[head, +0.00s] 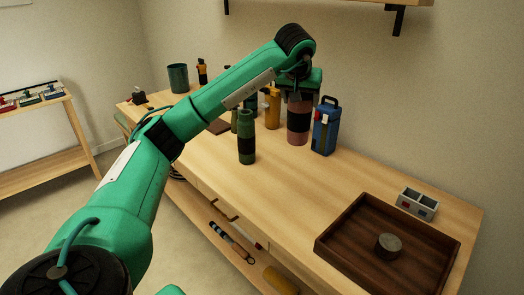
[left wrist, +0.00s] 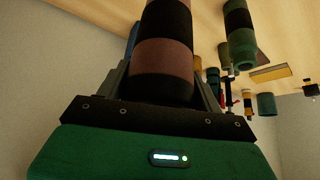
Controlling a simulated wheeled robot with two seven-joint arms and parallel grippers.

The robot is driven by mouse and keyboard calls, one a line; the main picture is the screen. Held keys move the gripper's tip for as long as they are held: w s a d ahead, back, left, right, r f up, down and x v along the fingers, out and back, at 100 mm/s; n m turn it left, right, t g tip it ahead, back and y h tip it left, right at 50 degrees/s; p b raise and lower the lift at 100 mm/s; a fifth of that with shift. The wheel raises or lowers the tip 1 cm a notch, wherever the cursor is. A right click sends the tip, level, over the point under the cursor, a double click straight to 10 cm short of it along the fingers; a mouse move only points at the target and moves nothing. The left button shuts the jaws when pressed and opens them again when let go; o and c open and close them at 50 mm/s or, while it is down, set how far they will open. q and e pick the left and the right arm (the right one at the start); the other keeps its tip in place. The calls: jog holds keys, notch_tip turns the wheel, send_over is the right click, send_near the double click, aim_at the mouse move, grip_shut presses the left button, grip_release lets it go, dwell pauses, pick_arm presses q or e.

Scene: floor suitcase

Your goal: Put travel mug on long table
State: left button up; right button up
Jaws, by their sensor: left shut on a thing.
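A dusty-pink travel mug (head: 298,134) with a black band stands upright at the back middle of the long wooden table (head: 215,165). My left gripper (head: 300,92) is at its top, shut on it. In the left wrist view the mug (left wrist: 163,55) sits between the two fingers of my left gripper (left wrist: 162,85). The head view does not show clearly whether its base touches the tabletop. My right gripper is not in view.
A green-and-black cylinder (head: 246,145) stands in front. A dark wooden tray (head: 335,238) is at the right end. The tabletop between is clear.

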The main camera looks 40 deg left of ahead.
aim_at(297, 143)
pick_arm(q)
notch_tip(297, 143, down, 15)
jog(key=shift+r, duration=0.1)
jog(key=shift+f+b, duration=0.3)
jog(key=shift+f, duration=1.9)
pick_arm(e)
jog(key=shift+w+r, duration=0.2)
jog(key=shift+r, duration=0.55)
pick_arm(q)
jog(key=o, duration=1.2)
jog(key=shift+f, duration=0.1)
jog(key=shift+o, duration=1.3)
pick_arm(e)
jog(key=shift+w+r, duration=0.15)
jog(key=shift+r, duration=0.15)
pick_arm(q)
jog(key=v, duration=1.2)
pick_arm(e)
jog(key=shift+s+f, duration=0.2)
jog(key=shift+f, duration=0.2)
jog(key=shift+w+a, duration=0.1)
